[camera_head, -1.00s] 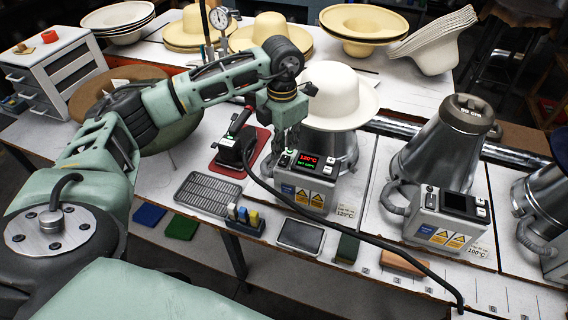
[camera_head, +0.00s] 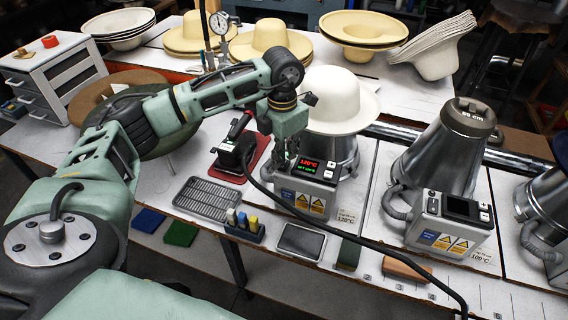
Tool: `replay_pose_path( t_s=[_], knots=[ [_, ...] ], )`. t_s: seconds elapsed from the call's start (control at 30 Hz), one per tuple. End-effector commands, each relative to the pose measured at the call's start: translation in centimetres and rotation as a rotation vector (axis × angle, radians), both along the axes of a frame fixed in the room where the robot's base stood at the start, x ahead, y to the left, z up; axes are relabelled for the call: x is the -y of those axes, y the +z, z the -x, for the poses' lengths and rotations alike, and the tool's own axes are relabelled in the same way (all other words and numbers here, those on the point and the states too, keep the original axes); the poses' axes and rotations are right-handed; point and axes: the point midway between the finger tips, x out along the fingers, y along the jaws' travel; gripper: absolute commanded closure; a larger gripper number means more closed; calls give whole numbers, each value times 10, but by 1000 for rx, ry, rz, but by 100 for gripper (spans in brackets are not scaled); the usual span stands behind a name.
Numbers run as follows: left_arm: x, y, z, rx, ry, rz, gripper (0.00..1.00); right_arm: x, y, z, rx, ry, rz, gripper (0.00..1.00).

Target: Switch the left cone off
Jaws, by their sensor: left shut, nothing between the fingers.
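The left cone (camera_head: 346,151) is a metal cone carrying a cream felt hat (camera_head: 335,92). Its grey control box (camera_head: 299,201) stands in front, with a lit display (camera_head: 309,167) showing red and green figures, 120°C in red. My left gripper (camera_head: 284,164) is shut and empty, pointing down at the left end of the box's top, beside the display. The fingers cover the part of the box where a switch could be, and I cannot tell whether they touch it. My right gripper is not in view.
A black iron (camera_head: 235,152) on a red pad stands just left of the gripper; its cable runs past the box fronts. A second cone (camera_head: 443,152) with a dark display (camera_head: 461,208) stands to the right. A brush holder (camera_head: 244,229) and a grey tray (camera_head: 301,241) lie in front.

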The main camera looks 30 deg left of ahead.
Motion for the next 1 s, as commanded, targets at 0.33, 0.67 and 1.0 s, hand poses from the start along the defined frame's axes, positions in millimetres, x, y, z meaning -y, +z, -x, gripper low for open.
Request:
replay_pose_path(
  t_s=[0.33, 0.67, 1.0],
  knots=[
    [0, 0, 0, 0, 0, 0, 100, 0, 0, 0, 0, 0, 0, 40],
    [0, -1, 0, 0, 0, 0, 100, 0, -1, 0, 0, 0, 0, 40],
    [0, -7, 0, 0, 0, 0, 100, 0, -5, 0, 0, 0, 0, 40]
  ],
)
